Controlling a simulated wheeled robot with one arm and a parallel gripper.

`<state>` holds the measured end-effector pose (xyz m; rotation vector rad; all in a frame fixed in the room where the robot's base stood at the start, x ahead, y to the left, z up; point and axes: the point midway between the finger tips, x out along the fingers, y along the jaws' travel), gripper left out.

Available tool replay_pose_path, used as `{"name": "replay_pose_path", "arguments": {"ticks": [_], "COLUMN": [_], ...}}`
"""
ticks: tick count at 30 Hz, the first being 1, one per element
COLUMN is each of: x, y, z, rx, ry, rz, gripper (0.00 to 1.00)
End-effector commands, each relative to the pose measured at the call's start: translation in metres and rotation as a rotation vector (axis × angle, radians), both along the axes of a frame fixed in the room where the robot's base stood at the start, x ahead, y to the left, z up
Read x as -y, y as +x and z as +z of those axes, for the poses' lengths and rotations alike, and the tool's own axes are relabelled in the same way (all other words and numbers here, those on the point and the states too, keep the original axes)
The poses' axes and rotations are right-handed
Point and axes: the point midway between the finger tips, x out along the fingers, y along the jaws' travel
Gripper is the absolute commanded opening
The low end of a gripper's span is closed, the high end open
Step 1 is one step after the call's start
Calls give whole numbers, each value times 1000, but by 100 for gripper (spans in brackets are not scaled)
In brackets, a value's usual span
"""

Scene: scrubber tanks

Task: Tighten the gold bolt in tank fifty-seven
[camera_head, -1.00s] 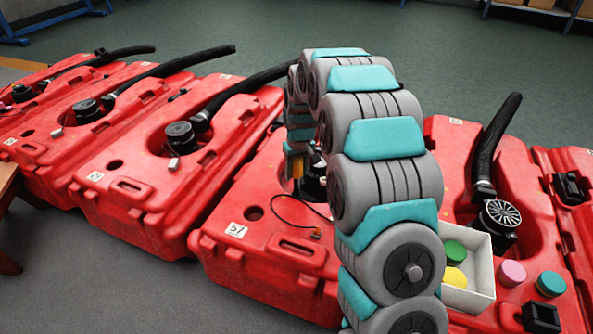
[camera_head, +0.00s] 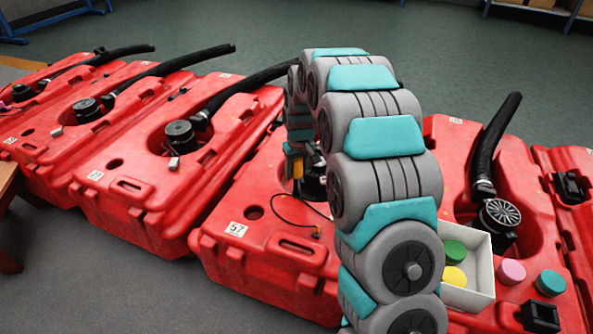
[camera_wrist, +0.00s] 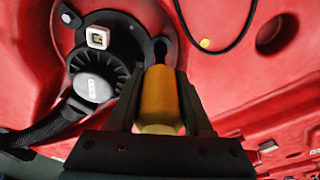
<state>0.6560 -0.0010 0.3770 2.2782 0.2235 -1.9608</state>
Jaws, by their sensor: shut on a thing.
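The red tank labelled 57 (camera_head: 236,229) stands in the middle of the head view, partly behind my arm. My gripper (camera_wrist: 162,108) is shut on a yellow-orange cylinder (camera_wrist: 160,97), which looks like a tool handle. Its far end points at the rim of a black round flange (camera_wrist: 118,30) in the tank's recess. The cylinder and fingers cover that spot, so I cannot tell whether it touches. No gold bolt is clearly visible. In the head view the orange cylinder (camera_head: 297,168) shows beside the dark motor part, mostly hidden by my arm.
A black motor with a pale connector (camera_wrist: 97,38) stands close left of the cylinder in the wrist view. A thin black cable (camera_head: 290,222) lies on the tank. A white box (camera_head: 481,285) with green and yellow round pieces stands right of my arm. Other red tanks flank this one.

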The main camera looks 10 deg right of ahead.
Motion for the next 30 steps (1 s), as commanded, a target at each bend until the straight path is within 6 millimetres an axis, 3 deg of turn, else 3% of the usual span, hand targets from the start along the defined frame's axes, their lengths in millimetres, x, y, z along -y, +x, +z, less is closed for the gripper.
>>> {"name": "replay_pose_path", "arguments": {"ticks": [16, 30], "x": [0, 0], "y": [-1, 1], "z": [0, 33], "rx": [-3, 4], "ry": [1, 0], "rz": [-1, 0], "gripper": [0, 0]}}
